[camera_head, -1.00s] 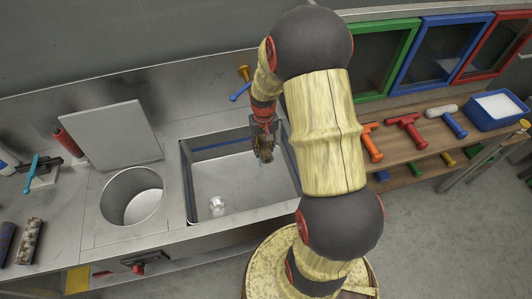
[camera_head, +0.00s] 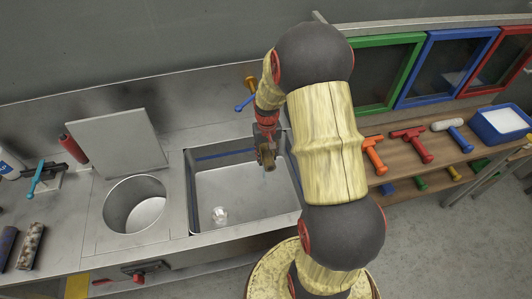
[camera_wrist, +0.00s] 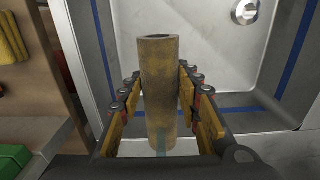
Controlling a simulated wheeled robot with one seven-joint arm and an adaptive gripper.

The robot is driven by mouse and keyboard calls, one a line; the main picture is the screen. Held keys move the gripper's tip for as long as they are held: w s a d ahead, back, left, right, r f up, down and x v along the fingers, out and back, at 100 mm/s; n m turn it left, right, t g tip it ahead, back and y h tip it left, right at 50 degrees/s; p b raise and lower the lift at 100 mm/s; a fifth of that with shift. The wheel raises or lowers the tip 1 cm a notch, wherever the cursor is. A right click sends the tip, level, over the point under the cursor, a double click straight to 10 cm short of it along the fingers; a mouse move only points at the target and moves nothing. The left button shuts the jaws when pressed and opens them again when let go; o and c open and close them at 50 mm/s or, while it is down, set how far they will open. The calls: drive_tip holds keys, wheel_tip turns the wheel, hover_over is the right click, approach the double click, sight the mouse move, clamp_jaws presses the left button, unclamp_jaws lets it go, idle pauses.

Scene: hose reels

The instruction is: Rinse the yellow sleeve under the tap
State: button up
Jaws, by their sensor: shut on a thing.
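My gripper (camera_wrist: 160,105) is shut on the yellow sleeve (camera_wrist: 158,75), a hollow tube with a dull, brown-stained surface. In the wrist view the sleeve stands between both yellow-padded fingers with its open end showing. In the head view my gripper (camera_head: 266,158) is over the sink basin (camera_head: 240,195), near its back right; the sleeve is small and partly hidden there. The tap (camera_head: 250,83) is brass-coloured with a blue lever (camera_head: 243,104), behind the sink. My arm hides part of the area beside it. I see no running water.
A round well (camera_head: 136,205) and an upright grey panel (camera_head: 119,142) are left of the sink. A wooden shelf (camera_head: 400,168) with coloured handled tools and a blue tub (camera_head: 500,124) is at right.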

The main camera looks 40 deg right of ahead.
drive_tip(key=shift+a, duration=0.15)
drive_tip(key=shift+w+a, duration=0.15)
drive_tip(key=shift+a, duration=0.05)
drive_tip(key=shift+d, duration=0.1)
drive_tip(key=shift+s+d, duration=0.2)
drive_tip(key=shift+d, duration=0.1)
drive_tip(key=shift+w+a, duration=0.1)
drive_tip(key=shift+a, duration=0.05)
idle(0.4)
drive_tip(key=shift+w+a, duration=0.1)
drive_tip(key=shift+a, duration=0.15)
idle(0.4)
drive_tip(key=shift+s+d+p, duration=0.2)
drive_tip(key=shift+d+p, duration=0.1)
drive_tip(key=shift+d, duration=0.1)
drive_tip(key=shift+w+a, duration=0.1)
drive_tip(key=shift+a, duration=0.15)
